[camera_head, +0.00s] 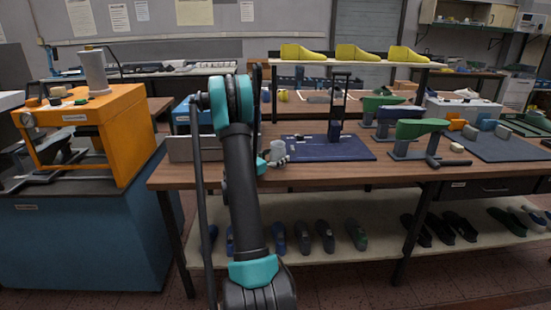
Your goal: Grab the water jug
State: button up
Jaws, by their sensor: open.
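A small pale grey, cylindrical vessel (277,148) stands on the wooden workbench just right of my arm, and it may be the water jug. Its lower part is partly covered, and a handle or spout is too small to make out. My gripper (274,163) shows only in part beside my arm, low in front of this vessel. It is open, and the fingers are small and partly hidden. I cannot tell whether they touch the vessel.
The wooden workbench (330,178) holds a dark blue mat (352,152) with a black stand, right of the vessel. Green shoe lasts (423,128) on stands are further right. Yellow lasts (357,52) sit on a raised shelf behind. An orange machine (118,118) stands at left.

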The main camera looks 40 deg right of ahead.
jog(key=c, duration=1.4)
jog(key=shift+c, duration=0.2)
jog(key=shift+r, duration=0.25)
